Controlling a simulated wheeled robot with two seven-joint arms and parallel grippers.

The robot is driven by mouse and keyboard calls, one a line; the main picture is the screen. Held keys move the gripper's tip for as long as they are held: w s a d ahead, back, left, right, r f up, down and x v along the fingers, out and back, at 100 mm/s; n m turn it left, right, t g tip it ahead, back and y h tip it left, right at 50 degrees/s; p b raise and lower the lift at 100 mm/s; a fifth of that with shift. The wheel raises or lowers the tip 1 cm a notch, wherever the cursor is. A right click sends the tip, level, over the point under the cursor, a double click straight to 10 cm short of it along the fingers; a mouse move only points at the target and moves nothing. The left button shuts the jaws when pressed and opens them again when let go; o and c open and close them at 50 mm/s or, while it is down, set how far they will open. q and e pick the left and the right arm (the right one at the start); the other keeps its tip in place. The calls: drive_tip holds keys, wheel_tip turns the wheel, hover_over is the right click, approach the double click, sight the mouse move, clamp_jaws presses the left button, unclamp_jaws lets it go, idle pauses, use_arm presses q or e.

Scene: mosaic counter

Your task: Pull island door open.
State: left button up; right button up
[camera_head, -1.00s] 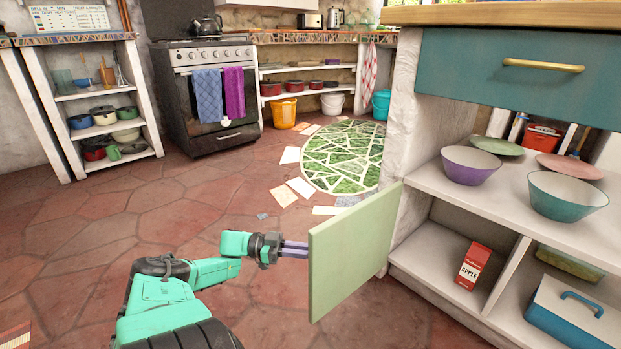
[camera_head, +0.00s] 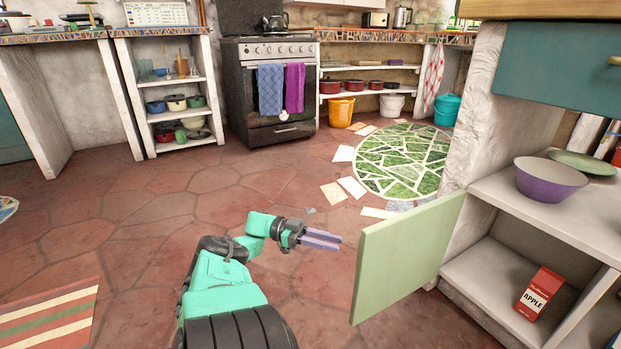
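The light green island door (camera_head: 408,256) stands swung open, well out from the cabinet front, with its hinge side at the white cabinet post. The lower compartment (camera_head: 490,268) behind it is exposed. My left gripper (camera_head: 338,243) is in front of the door's free edge, to its left, with a visible gap between them. Its two purple fingers lie close together with nothing seen between them; whether they are fully shut is hard to tell. My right gripper is not in view.
The island shelf holds a purple bowl (camera_head: 549,180) and a green plate (camera_head: 584,162). A striped rug (camera_head: 48,318) lies at lower left, and the tiled floor between is clear. A stove (camera_head: 270,95) stands at the back.

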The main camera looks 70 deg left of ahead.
use_arm(q)
drive_tip(key=b+v, duration=0.5)
drive_tip(key=v, duration=0.1)
drive_tip(key=shift+s+a+b, duration=0.25)
drive_tip(key=shift+b, duration=0.05)
